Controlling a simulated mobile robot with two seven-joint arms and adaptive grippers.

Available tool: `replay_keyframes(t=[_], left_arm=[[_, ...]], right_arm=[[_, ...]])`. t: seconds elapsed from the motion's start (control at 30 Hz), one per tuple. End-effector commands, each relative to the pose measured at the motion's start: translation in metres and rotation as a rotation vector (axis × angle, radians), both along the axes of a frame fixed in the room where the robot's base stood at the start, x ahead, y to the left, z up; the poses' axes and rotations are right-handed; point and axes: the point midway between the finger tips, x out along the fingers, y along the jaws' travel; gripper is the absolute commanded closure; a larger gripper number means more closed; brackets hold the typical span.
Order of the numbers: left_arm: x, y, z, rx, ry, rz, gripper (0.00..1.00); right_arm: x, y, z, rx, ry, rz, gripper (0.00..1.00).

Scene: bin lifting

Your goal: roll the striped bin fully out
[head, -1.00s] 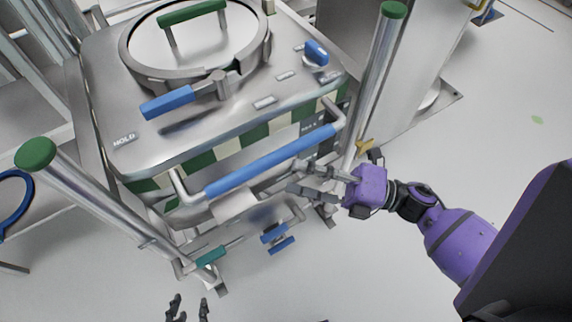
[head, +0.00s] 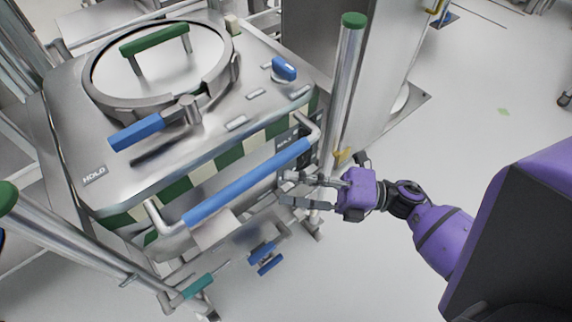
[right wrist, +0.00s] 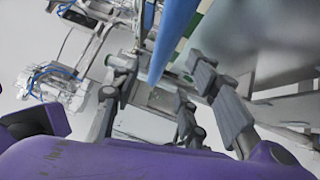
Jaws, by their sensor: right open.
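The striped bin (head: 232,158) is a steel box with a green and cream checked band, standing between two posts. Its round lid (head: 158,60) has a green handle. A blue bar handle (head: 245,184) runs across its front, and shows in the right wrist view (right wrist: 177,35). My right gripper (head: 287,188) is open near the right end of this bar, just below it in the head view. In the right wrist view the bar's lower end appears between the spread fingers of my right gripper (right wrist: 160,78); contact cannot be told. My left gripper is not in view.
A green-capped post (head: 343,90) stands right of the bin, close to my right gripper. Another post (head: 70,250) slants along the left. Blue pedals (head: 265,257) and a teal lever (head: 198,286) sit low in front.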

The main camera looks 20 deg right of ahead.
Motion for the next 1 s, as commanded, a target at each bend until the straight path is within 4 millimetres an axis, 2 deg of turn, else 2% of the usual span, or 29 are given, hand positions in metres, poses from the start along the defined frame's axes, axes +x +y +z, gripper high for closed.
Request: replay_keyframes(t=[0.17,0.37,0.6,0.93,1.0], left_arm=[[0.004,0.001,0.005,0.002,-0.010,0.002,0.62],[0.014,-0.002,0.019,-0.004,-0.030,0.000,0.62],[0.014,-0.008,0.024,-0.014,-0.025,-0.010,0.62],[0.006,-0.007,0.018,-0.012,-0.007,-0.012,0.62],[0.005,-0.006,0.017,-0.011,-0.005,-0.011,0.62]], right_arm=[[0.012,0.015,0.004,-0.001,0.002,-0.002,0.59],[0.027,0.043,0.011,0.001,-0.003,-0.002,0.59],[0.039,0.069,0.013,0.000,0.001,-0.002,0.59],[0.040,0.074,0.011,-0.002,0.005,-0.003,0.59],[0.040,0.074,0.011,-0.002,0.005,-0.003,0.66]])
